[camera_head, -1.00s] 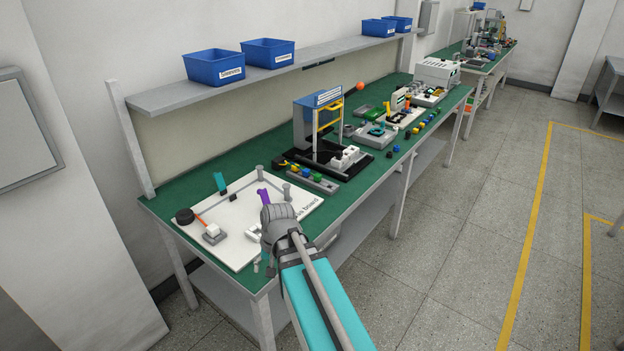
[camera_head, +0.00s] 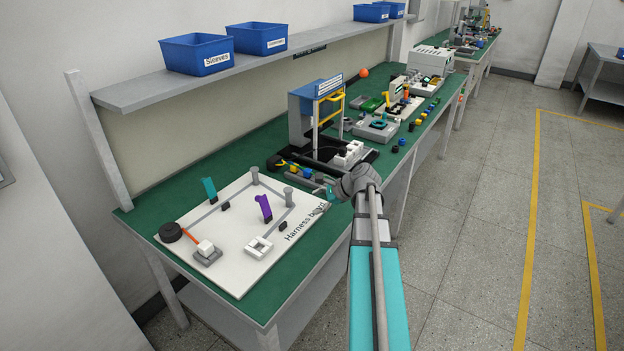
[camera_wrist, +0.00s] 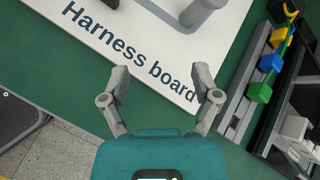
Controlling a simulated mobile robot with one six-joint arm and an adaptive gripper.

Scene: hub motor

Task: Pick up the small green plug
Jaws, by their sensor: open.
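A small green plug (camera_wrist: 279,40) sits at the right of the wrist view, in a row on a narrow grey rail, beside a yellow plug (camera_wrist: 269,63) and a blue plug (camera_wrist: 260,92). In the head view this row is small and partly hidden behind my wrist. My gripper (camera_wrist: 160,84) is open and empty, its two fingers spread above the table near the end of the harness board. The row lies to the right of my fingers, apart from them. In the head view my gripper (camera_head: 330,193) is mostly hidden by my wrist.
The white harness board (camera_head: 235,235) carries posts, a purple clip (camera_head: 264,207) and a teal clip (camera_head: 209,188). A black-based fixture with a blue frame (camera_head: 302,122) stands beyond the plug row. Blue bins (camera_head: 197,55) sit on the shelf above.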

